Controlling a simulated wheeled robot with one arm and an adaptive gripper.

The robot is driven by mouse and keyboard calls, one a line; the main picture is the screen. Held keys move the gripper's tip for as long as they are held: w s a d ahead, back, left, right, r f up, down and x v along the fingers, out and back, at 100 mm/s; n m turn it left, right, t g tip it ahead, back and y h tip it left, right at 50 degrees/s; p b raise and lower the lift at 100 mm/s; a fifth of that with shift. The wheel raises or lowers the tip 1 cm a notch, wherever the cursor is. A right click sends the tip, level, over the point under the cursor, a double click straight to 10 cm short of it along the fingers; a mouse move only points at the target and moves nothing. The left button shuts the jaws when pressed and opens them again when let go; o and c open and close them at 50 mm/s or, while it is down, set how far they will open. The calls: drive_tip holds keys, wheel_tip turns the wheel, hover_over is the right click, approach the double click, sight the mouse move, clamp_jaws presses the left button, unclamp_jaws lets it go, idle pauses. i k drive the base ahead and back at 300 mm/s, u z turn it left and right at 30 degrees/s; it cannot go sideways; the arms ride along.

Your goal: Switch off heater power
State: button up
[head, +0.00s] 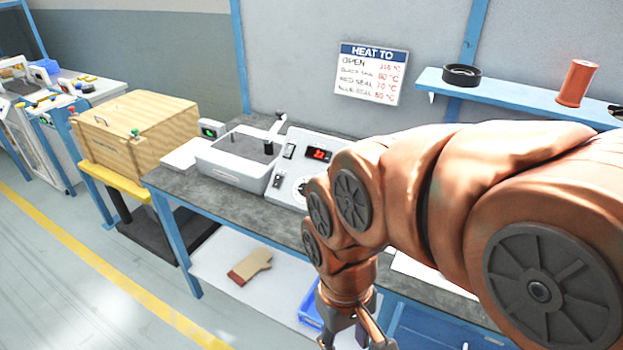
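The heater unit on the bench has a grey open-topped housing (228,168) and a light control panel (330,141). The panel carries a lit red display (318,154), a dark upper switch (290,151), a lower switch (278,181) and a round dial (300,188) partly hidden by my arm. The switch labels and positions are too small to read. My gripper (356,342) points down at the bottom edge, in front of the bench and apart from the panel. Its fingertips are cut off, so its opening cannot be told.
My arm covers the bench's right part. A wooden box (135,135) stands on a yellow-edged stand at left. A glove (250,267) and a blue bin (311,308) are on the lower shelf. A "HEAT TO" sign (371,74) hangs behind. A wall shelf (520,97) is at right.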

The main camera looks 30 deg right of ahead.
sight(278, 179)
drive_tip(key=k, duration=0.65)
drive_tip(key=u, duration=0.25)
drive_tip(key=i, duration=0.8)
drive_tip(key=u, duration=0.7)
drive_tip(key=i, duration=0.5)
drive_tip(key=u, duration=0.1)
